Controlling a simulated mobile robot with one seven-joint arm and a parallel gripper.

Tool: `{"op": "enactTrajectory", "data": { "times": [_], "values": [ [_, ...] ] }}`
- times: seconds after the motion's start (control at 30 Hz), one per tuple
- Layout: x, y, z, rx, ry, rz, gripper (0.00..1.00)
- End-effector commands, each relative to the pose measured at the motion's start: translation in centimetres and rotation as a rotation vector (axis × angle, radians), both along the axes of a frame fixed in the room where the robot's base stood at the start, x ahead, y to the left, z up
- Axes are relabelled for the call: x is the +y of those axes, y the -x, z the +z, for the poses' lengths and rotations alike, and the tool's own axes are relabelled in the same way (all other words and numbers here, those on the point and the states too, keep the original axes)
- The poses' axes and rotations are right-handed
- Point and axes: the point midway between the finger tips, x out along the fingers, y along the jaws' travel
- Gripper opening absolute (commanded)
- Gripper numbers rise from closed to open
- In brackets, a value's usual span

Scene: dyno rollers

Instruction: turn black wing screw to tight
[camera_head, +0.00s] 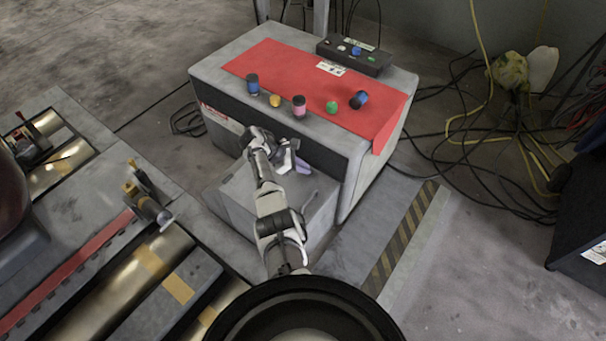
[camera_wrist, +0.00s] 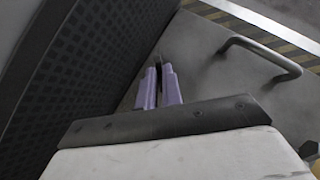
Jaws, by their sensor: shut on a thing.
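In the wrist view my gripper (camera_wrist: 160,71) has its two purple fingers close together, with a thin dark piece between them. This piece is the black wing screw (camera_wrist: 159,79); only a narrow edge of it shows. The fingers are shut on it, and its turn angle cannot be told. In the head view my gripper (camera_head: 302,166) is low in front of the large grey cabinet (camera_head: 347,185), over the lower grey box (camera_head: 265,205). The screw cannot be made out there.
A handle (camera_wrist: 262,55) stands on the lower box, right of my fingers. The cabinet's dark patterned side (camera_wrist: 90,65) rises close on the left. A red cloth (camera_head: 285,65) with several small coloured objects covers the cabinet top. Metal rollers (camera_head: 125,285) lie at lower left.

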Motion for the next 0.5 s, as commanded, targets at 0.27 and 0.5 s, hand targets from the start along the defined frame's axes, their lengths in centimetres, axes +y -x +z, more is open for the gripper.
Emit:
{"op": "enactTrajectory", "data": {
  "times": [0.27, 0.5],
  "values": [
    [0.08, -0.38, -0.71, 0.002, -0.002, -0.202, 0.0],
    [0.03, -0.5, -0.44, 0.002, -0.003, -0.303, 0.0]
  ]
}}
